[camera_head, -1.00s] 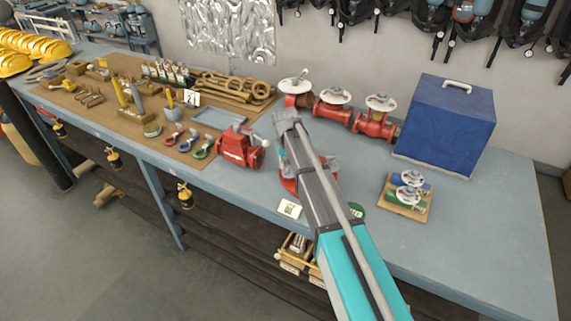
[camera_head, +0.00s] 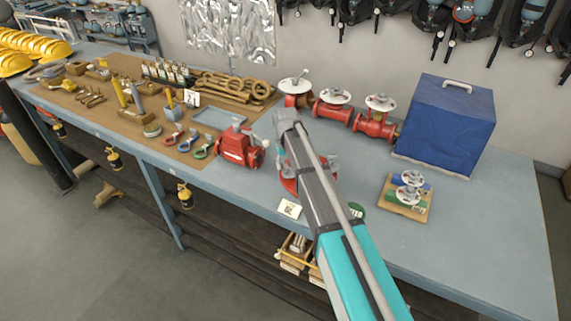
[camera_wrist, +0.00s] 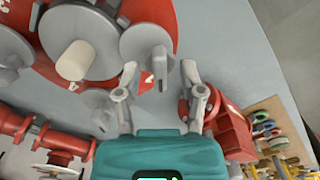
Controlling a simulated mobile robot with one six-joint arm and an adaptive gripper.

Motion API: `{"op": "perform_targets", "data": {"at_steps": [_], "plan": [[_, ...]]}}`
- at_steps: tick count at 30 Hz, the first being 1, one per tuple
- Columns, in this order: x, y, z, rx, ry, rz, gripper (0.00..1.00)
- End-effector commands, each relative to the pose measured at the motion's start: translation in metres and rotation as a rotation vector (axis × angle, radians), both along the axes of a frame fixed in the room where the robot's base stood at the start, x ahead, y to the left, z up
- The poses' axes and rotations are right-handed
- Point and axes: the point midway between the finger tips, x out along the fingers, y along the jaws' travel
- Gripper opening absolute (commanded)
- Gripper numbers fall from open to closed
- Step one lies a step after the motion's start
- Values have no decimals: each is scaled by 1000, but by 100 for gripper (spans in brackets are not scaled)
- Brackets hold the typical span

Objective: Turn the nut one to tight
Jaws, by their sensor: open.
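In the wrist view, a red body with large grey discs (camera_wrist: 85,45) and a pale round stub fills the upper left. Small white number marks show on its red face, too blurred to read surely. A grey slotted piece (camera_wrist: 158,66) hangs from the disc nearest my gripper. My gripper (camera_wrist: 159,72) is open, its fingertips on either side of that piece; whether they touch it I cannot tell. I cannot surely pick out nut one. In the head view, my arm covers most of the red body (camera_head: 288,186), and my fingers are hidden.
A red box-shaped unit (camera_head: 239,148) stands to the left. Red valves with handwheels (camera_head: 333,108) line the back. A blue case (camera_head: 446,125) and a board with small valves (camera_head: 405,197) stand right. The bench (camera_head: 480,235) is clear at front right.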

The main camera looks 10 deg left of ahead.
Motion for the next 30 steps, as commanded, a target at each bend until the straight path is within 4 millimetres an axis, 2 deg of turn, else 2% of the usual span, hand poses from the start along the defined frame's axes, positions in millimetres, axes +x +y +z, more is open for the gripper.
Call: {"op": "perform_targets", "data": {"at_steps": [11,30], "plan": [[0,0,0,0,0,111,51],[0,0,0,0,0,524,51]]}}
